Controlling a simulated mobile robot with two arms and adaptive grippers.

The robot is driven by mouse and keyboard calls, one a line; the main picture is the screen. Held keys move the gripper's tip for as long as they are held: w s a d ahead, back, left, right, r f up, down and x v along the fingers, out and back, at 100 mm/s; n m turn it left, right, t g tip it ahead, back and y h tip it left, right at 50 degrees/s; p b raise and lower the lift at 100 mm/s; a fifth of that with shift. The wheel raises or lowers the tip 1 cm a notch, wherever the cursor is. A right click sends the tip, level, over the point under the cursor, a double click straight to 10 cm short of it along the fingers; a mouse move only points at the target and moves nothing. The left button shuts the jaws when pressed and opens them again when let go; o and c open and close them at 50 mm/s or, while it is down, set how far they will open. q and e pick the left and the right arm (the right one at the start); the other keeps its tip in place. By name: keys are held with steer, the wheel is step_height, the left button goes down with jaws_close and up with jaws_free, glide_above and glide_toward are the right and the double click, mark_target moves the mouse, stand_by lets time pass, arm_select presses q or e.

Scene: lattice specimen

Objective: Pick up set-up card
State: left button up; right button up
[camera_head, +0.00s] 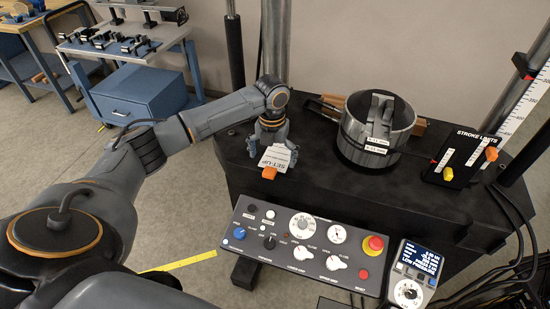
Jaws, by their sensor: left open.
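The set-up card (279,157) is a small white card with printed text and an orange tab at its near end. It is at the black machine table's left part. My left gripper (268,152) is open, pointing down over the card, with its fingers at the card's sides and far edge. I cannot tell whether the fingers touch it. My right gripper is not in view.
A round metal fixture (352,135) stands right of the card on the black table (330,188). A metal column (275,40) rises behind my left gripper. The control panel (300,245) with a red stop button is in front. A stroke limits plate (462,158) is at right.

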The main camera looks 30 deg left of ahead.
arm_select(q)
steer(key=shift+f, duration=0.9)
steer(key=shift+c, duration=0.4)
